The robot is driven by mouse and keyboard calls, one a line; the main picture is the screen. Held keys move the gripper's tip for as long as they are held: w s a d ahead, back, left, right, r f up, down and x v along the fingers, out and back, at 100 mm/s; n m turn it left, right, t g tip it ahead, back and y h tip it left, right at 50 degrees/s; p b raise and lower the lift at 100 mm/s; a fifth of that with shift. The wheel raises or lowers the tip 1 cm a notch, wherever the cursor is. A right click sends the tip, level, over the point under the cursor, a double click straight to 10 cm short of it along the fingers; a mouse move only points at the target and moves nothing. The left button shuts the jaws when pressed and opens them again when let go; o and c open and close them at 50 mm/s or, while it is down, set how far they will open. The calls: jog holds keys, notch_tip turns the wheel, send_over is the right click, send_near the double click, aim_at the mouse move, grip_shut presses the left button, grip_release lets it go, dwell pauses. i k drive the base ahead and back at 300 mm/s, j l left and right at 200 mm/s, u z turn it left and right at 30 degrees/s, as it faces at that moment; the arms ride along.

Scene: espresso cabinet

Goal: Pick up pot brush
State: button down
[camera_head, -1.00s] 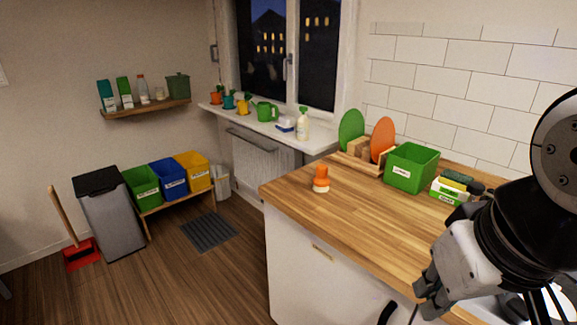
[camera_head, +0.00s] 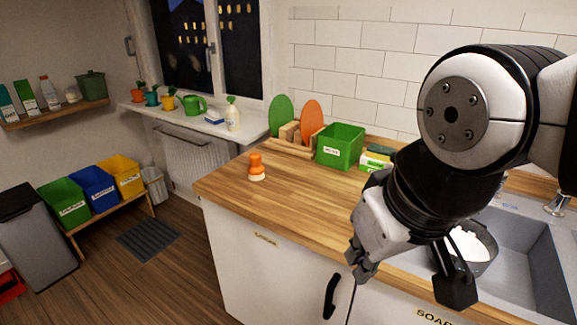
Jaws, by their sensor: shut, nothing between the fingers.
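The pot brush (camera_head: 257,168) stands upright on the wooden counter, near its left end. It is small, with an orange knobbed handle on top and a pale base. My gripper (camera_head: 363,268) is at the lower right of the head view, in front of the counter's front edge.
A green bin (camera_head: 340,147), a wooden rack with green and orange discs (camera_head: 291,149) and a sponge holder (camera_head: 376,158) stand along the back of the counter (camera_head: 300,205). A sink (camera_head: 520,262) holding a dark pot is at right. The counter around the brush is clear.

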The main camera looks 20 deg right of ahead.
aim_at(256, 171)
jog(key=i+j+z, duration=0.15)
jog(key=z, duration=0.6)
jog(key=i+j+z, duration=0.15)
jog(key=j+z, duration=0.15)
jog(key=j, duration=0.2)
jog(key=i+j+z, duration=0.15)
jog(key=j+z, duration=0.15)
jog(key=j, duration=0.25)
jog(key=j+z, duration=0.25)
jog(key=j, duration=0.3)
jog(key=i+j, duration=0.1)
jog(key=j, duration=1.05)
jog(key=i+j+z, duration=0.15)
jog(key=j, duration=1)
